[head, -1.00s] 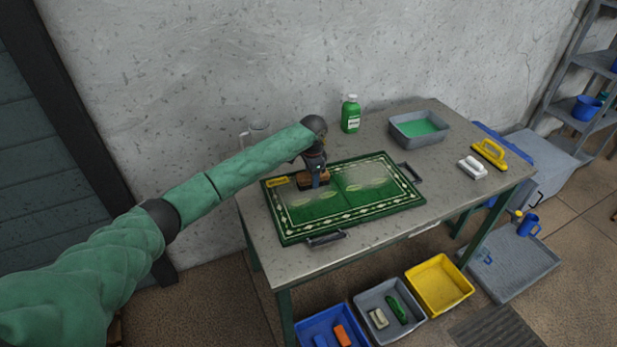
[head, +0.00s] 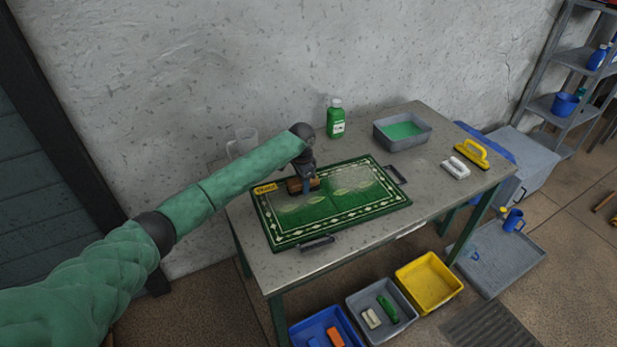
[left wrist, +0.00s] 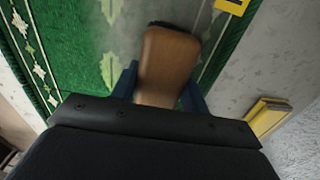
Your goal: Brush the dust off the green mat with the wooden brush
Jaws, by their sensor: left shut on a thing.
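The green mat (head: 290,237) lies on the grey table, with a pale patterned border and greyish dust patches on its far half. It also shows in the left wrist view (left wrist: 75,60). My left gripper (head: 304,186) is over the mat's far left part, shut on the wooden brush (head: 311,184). In the left wrist view the brown brush (left wrist: 168,62) sits between the blue fingers, its dark end over the mat near the border. Whether the bristles touch the mat I cannot tell. My right gripper is not in view.
A green bottle (head: 335,122) and a clear jug (head: 240,143) stand behind the mat. A grey tub of green liquid (head: 378,139), a white brush (head: 455,168) and a yellow-handled scrubber (head: 472,153) are on the right. Bins (head: 427,284) stand below.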

